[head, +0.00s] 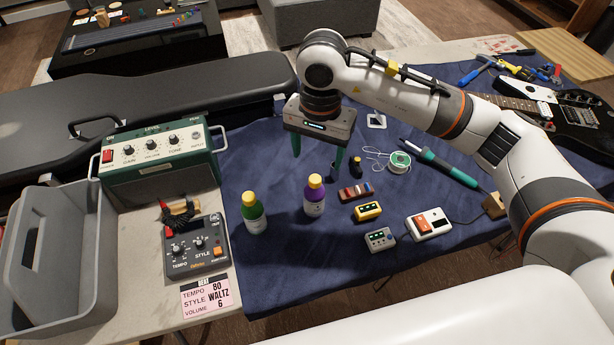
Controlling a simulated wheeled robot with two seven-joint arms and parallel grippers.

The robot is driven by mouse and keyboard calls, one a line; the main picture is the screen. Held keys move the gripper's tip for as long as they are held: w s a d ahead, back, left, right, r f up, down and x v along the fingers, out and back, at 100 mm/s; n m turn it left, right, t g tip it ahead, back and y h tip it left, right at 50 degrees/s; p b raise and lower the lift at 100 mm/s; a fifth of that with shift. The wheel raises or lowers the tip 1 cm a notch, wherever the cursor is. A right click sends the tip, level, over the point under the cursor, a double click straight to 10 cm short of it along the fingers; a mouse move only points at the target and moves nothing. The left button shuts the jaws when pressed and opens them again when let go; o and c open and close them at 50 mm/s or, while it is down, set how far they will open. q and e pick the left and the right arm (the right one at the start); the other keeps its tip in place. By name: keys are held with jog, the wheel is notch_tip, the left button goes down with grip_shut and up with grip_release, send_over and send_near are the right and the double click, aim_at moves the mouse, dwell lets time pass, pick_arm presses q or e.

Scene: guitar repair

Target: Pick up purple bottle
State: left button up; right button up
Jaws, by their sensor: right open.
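The purple bottle (314,197) stands upright on the blue cloth near the middle of the head view. It has a yellow cap and a pale label. My right gripper (317,160) is open and points down, just behind the bottle and a little above it. One green finger is on the left and one on the right, and no object shows between them. Whether a finger touches the bottle cannot be told. My left gripper is not in view.
A green bottle (253,213) with a yellow cap stands left of the purple one. Small pedals (367,211) and a white pedal (428,224) sit to the right. A solder spool (399,162) and soldering iron (447,168) lie behind. A green amplifier (157,160) and grey caddy (60,255) stand left.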

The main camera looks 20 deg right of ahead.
aim_at(315, 178)
jog(key=shift+w+d+f, duration=0.1)
jog(key=shift+w+f, duration=0.15)
jog(key=shift+f, duration=0.3)
jog(key=f, duration=0.1)
jog(key=f+p, duration=0.1)
jog(key=f, duration=0.3)
jog(key=shift+s, duration=0.3)
jog(key=shift+f+p, duration=0.45)
jog(key=shift+f, duration=0.1)
jog(key=f, duration=0.2)
jog(key=f+p, duration=0.1)
jog(key=shift+a+f, duration=0.3)
jog(key=shift+f, duration=0.45)
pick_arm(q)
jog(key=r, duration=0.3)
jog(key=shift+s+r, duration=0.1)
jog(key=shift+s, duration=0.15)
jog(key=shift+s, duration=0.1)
pick_arm(e)
jog(key=c, duration=0.3)
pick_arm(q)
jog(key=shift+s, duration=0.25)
pick_arm(e)
jog(key=shift+w, duration=0.1)
grip_shut()
